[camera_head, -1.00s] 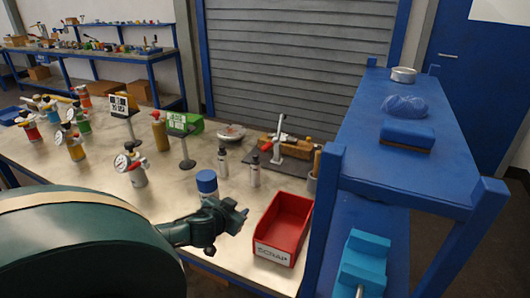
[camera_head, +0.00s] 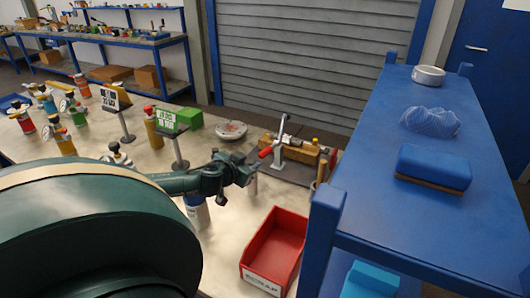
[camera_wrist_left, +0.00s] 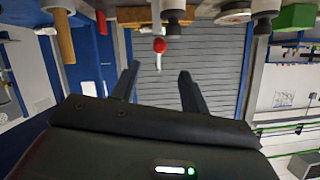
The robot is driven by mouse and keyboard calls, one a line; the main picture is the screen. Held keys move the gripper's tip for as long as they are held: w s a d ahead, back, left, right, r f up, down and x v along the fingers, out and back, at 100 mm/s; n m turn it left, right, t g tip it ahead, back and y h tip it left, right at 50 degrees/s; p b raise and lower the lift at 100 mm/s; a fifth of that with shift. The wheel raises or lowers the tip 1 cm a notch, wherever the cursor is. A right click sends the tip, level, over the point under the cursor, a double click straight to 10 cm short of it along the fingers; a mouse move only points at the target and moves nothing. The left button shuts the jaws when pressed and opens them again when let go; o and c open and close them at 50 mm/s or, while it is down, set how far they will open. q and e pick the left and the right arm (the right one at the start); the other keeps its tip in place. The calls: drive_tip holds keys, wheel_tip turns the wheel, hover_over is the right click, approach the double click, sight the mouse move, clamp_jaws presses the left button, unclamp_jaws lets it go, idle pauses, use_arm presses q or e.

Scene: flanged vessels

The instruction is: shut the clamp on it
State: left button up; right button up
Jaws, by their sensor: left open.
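The clamp (camera_head: 279,148) stands on a dark plate at the back right of the bench, with an upright metal bar and a red grip (camera_head: 265,152) pointing left. A wooden block (camera_head: 300,151) lies behind it. My left gripper (camera_head: 254,170) is open and empty, just in front and left of the red grip. In the left wrist view, which looks upside down, a red end (camera_wrist_left: 160,45) with a pale rod shows past and between the open fingertips (camera_wrist_left: 160,72). I cannot tell the distance between them. My right gripper is not in view.
A red scrap bin (camera_head: 276,250) stands at the front right. The blue shelf (camera_head: 390,200) rises right of it.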

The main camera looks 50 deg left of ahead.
sight(260, 155)
use_arm(q)
drive_tip(key=x, duration=1.2)
drive_tip(key=shift+w, duration=0.15)
drive_tip(key=shift+c, duration=0.5)
clamp_jaws()
